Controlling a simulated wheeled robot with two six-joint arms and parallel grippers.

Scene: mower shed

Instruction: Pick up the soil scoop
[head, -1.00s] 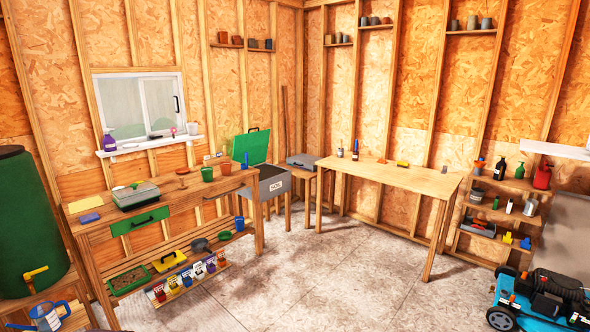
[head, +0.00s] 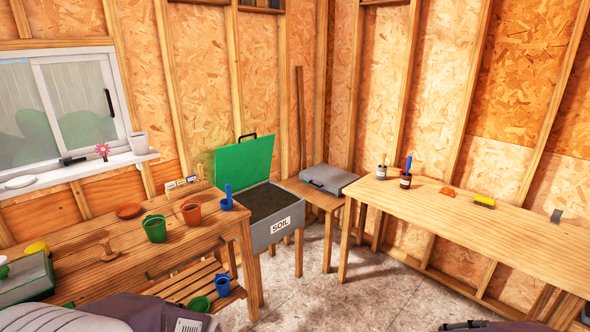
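A small blue item with an upright handle (head: 227,198) stands at the far right corner of the wooden potting bench (head: 185,235), close to the soil bin. It looks like the soil scoop, but is too small to be sure. The grey soil bin (head: 272,232), marked SOIL, has its green lid (head: 244,167) raised and dark soil inside. I see no fingertips of either gripper.
A blue cup (head: 222,286) is on the lower shelf. A closed grey-lidded bin (head: 329,180) stands beside the soil bin. A worktable (head: 480,225) is at right; floor between is clear.

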